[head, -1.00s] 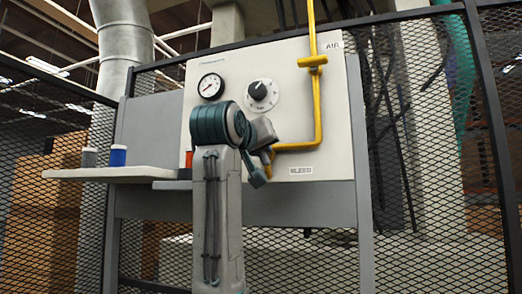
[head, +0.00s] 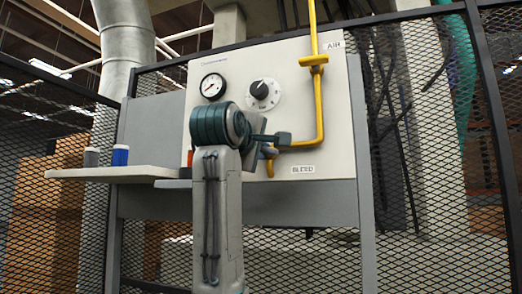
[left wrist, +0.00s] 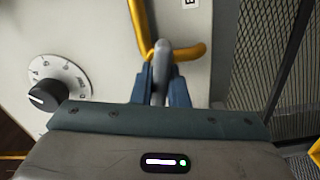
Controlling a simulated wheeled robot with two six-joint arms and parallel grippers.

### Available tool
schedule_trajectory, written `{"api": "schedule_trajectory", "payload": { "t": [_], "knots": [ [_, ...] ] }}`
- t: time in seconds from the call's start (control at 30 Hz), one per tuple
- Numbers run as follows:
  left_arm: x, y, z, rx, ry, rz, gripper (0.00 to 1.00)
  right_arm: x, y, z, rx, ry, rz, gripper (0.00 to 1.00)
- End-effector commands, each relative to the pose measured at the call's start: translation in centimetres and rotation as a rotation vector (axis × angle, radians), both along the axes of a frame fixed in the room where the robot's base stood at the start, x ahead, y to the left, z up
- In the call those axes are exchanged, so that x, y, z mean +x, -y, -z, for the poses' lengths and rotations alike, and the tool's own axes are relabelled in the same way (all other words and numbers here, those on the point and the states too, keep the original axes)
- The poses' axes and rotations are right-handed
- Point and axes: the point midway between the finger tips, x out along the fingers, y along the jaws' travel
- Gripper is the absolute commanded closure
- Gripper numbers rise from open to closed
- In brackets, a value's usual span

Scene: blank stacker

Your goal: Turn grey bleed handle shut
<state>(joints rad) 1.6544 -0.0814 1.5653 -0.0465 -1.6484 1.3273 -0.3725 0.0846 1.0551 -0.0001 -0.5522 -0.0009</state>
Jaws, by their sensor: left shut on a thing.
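The grey bleed handle (left wrist: 160,72) sits at the elbow of the yellow pipe, between the two blue fingers of my left gripper (left wrist: 161,92). The fingers are shut on it. In the head view my left gripper (head: 277,144) is at the panel, left of the BLEED label (head: 303,169). There the grey handle (head: 268,152) shows only in small part, beside the fingers and in front of the lower pipe end. My right gripper is in neither view.
The white panel (head: 300,110) carries a pressure gauge (head: 213,86), a black dial knob (head: 262,90) and the yellow pipe (head: 319,105) with a yellow lever (head: 313,61). A shelf (head: 115,174) at left holds a blue can (head: 120,155) and a grey can (head: 91,157). Mesh fencing (head: 440,180) stands around.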

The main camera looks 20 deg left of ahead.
Motion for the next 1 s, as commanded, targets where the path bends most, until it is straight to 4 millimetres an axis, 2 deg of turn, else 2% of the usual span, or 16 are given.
{"api": "schedule_trajectory", "payload": {
  "t": [0.4, 1.0],
  "knots": [
    [0.0, -0.08, 0.18, -0.221, -0.008, -0.001, 1.0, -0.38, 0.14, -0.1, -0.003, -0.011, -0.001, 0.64],
    [0.02, -0.06, 0.25, -0.263, -0.011, -0.001, 1.0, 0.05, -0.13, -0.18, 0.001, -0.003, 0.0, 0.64]
  ]
}}
